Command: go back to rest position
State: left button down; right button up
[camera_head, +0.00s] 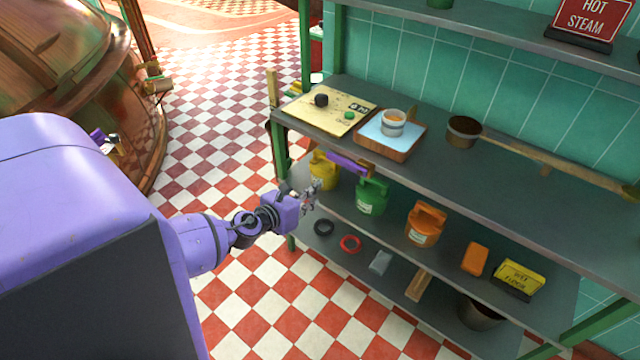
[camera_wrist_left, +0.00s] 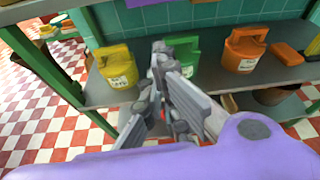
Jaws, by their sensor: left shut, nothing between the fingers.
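My left gripper (camera_head: 312,192) is in front of the shelf unit, near the edge of its middle shelf. It is shut and empty. The left wrist view shows its grey fingers (camera_wrist_left: 165,75) close together, with the middle shelf and its cans behind them. My left arm comes in from the left of the head view in purple. My right gripper is in neither view.
Yellow (camera_head: 323,169), green (camera_head: 371,195) and orange (camera_head: 425,223) cans stand on the middle shelf. A board (camera_head: 328,108), a small pot (camera_head: 393,121) and a long-handled ladle (camera_head: 463,131) are on the shelf above. A copper kettle (camera_head: 60,60) stands left. Checkered floor (camera_head: 215,130) is open between.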

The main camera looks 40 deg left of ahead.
pick_arm(q)
jog(key=shift+s+r, duration=0.1)
jog(key=shift+s, duration=0.5)
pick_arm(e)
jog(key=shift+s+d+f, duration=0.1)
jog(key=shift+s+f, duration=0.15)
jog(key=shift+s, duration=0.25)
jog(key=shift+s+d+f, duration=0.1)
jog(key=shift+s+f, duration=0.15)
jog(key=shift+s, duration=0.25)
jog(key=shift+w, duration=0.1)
